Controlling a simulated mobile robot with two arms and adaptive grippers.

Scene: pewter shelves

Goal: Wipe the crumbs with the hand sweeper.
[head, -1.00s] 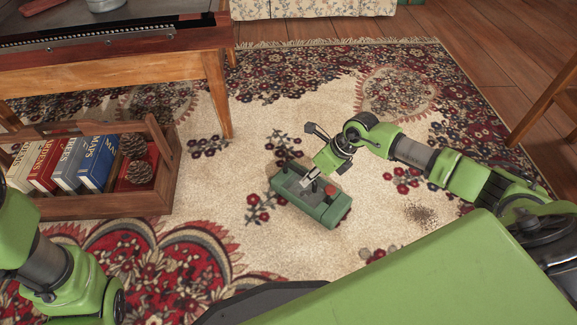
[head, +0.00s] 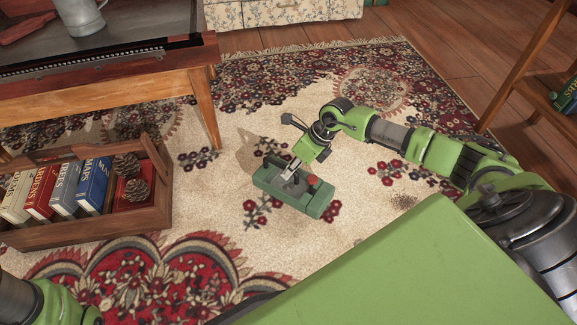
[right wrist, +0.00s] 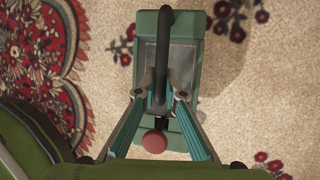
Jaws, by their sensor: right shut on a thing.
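The hand sweeper (head: 316,203) is a green box with a dark arched handle and a red knob. My right gripper (head: 291,178) is shut on its handle, from above. In the right wrist view, the two fingers (right wrist: 161,103) pinch the black handle of the sweeper (right wrist: 183,22). A shadow set apart from the sweeper suggests it hangs a little above the rug. The crumbs (head: 401,201) are a small brown patch on the rug, right of the sweeper and below my right forearm. My left gripper is out of view; only part of the left arm shows.
A wooden crate (head: 150,222) with books and pinecones stands on the rug at left. A wooden table (head: 110,96) with a metal mug (head: 82,16) is behind it. A shelf (head: 525,75) stands at far right. The cream rug between sweeper and crumbs is clear.

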